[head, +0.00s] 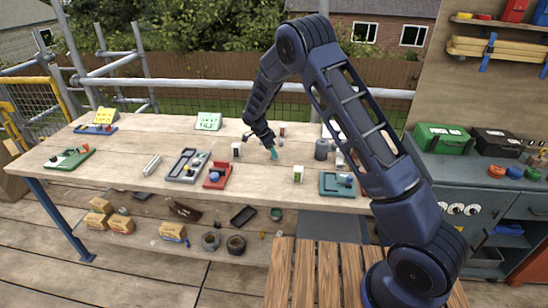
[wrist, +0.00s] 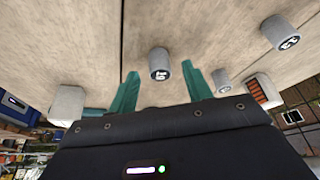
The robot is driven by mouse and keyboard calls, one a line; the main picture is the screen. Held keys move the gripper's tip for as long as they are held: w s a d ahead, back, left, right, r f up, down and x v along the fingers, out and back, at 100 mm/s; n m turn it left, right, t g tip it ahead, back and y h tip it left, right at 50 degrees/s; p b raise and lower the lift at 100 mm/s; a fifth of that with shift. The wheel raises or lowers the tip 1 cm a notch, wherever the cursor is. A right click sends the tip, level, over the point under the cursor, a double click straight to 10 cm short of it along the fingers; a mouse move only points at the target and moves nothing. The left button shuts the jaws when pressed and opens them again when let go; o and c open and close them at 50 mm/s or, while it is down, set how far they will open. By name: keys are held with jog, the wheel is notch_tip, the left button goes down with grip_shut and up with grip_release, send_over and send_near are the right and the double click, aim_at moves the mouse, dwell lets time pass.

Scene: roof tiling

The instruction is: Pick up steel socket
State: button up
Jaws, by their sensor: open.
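A small grey steel socket (wrist: 159,66) with a dark end label stands on the wooden bench top in the wrist view. It shows between and a little beyond the two green fingers of my gripper (wrist: 160,72). The fingers are apart, with nothing held between them. A second similar grey socket (wrist: 281,35), marked with a number, lies to the upper right, and a smaller one (wrist: 221,78) is just right of the right finger. In the head view my gripper (head: 273,153) is low over the middle of the bench. The sockets are too small to tell apart there.
On the bench (head: 130,160) stand a grey tray (head: 188,166), a red holder (head: 217,176), a teal holder (head: 337,184), a dark grey cylinder (head: 321,149) and a white-and-green block (head: 298,174). A pale block (wrist: 68,104) is left of my fingers. The bench's left part has free room.

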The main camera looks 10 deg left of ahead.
jog(key=shift+x, duration=1.2)
jog(key=shift+c, duration=0.2)
jog(key=c, duration=1)
jog(key=shift+r, duration=0.1)
jog(key=shift+c, duration=0.2)
